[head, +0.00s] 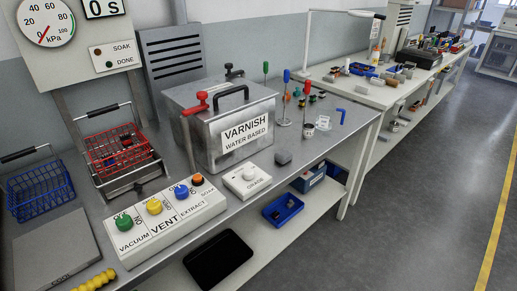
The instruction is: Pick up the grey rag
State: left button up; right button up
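A small dark grey lump (283,157) lies on the near bench, to the right of the varnish tank and behind the white GRADE box. It may be the grey rag, but it is too small to tell if it is cloth. Nothing covers it. Neither of my grippers shows in the head view.
A control box (160,222) with coloured knobs and a white GRADE box (247,181) line the front edge. Red (118,150) and blue (40,190) wire baskets stand left. Thin upright tools stand behind the lump. Floor is clear at right.

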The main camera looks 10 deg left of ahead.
aim_at(283, 156)
jog(key=i+l+u, duration=0.2)
jog(key=u, duration=0.15)
jog(key=i+l+u, duration=0.15)
jog(key=l+u, duration=0.25)
jog(key=i+l+u, duration=0.15)
jog(key=l+u, duration=0.55)
jog(key=i+l, duration=0.05)
